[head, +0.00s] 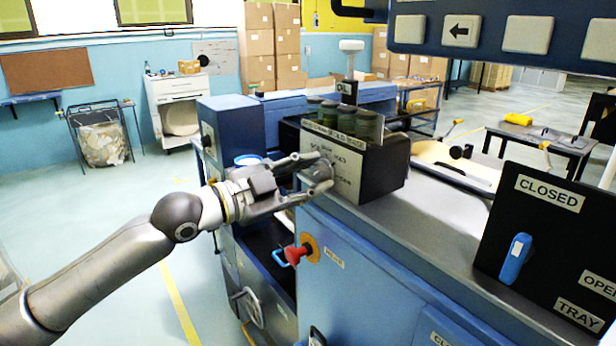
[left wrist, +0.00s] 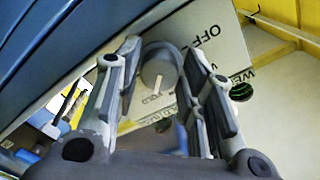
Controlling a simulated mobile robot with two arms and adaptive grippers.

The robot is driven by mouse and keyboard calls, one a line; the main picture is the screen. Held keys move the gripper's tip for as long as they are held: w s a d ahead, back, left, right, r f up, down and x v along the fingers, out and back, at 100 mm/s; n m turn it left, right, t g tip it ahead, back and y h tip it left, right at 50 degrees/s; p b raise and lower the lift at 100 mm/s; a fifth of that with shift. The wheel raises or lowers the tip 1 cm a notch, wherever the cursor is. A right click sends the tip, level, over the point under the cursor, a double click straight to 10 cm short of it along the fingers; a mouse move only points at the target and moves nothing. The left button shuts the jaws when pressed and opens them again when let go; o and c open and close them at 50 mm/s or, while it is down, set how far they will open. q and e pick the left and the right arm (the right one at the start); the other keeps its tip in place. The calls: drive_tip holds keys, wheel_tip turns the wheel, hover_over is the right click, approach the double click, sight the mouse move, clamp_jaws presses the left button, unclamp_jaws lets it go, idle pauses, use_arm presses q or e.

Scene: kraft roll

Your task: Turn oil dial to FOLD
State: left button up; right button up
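The oil dial is a round grey knob (left wrist: 158,72) with a pale pointer mark, on a white label plate (head: 345,160) on the black oil box (head: 384,172). In the left wrist view its mark points down, toward partly hidden lettering that seems to end in "LD". "OFF" is printed to the upper right. My left gripper (head: 322,171) is in front of the plate, its fingers apart on either side of the knob, as the left wrist view (left wrist: 166,85) also shows. A gap shows beside the knob; whether a finger touches it I cannot tell. My right gripper is not in view.
Dark-lidded jars (head: 345,119) stand on the oil box. A red knob (head: 297,253) on an orange plate is on the blue machine front below my gripper. A black panel (head: 545,240) with a blue lever stands at the right. Open floor lies to the left.

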use_arm(q)
drive_tip(key=shift+o, duration=1.2)
drive_tip(key=v, duration=1.2)
